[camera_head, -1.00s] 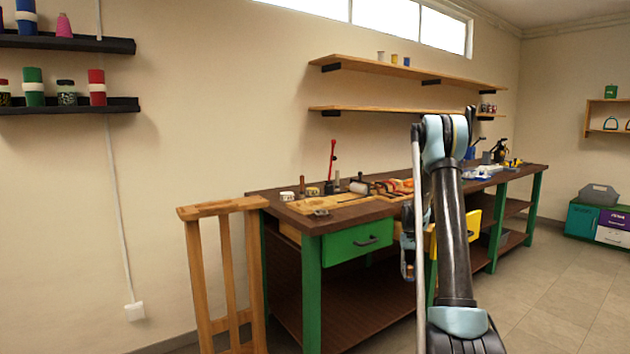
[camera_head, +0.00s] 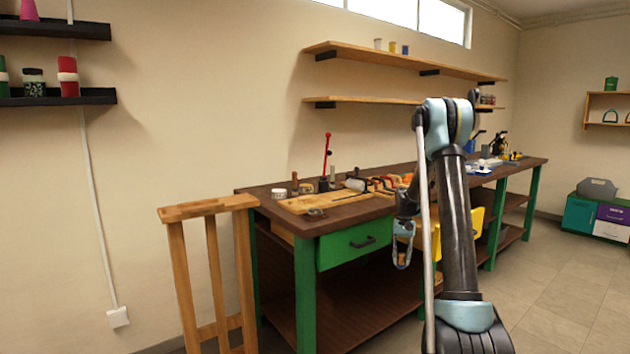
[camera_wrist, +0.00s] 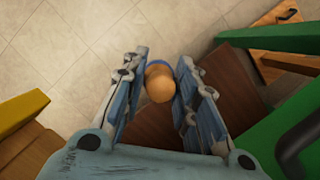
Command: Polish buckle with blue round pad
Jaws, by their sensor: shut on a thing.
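The knob sits between the two fingers, facing the wrist camera. In the head view my gripper (camera_head: 402,247) hangs pointing down in front of the bench, below the top's level; the pad cannot be made out there. A small metal piece (camera_head: 317,212) lies near the bench's front left edge; it may be the buckle, but it is too small to tell.
The workbench (camera_head: 375,213) has a green drawer (camera_head: 352,245) and green legs. A wooden board, a red upright tool (camera_head: 326,155) and other tools crowd its top. A wooden stand (camera_head: 208,208) is at the bench's left end. Tiled floor (camera_head: 565,270) is clear at the right.

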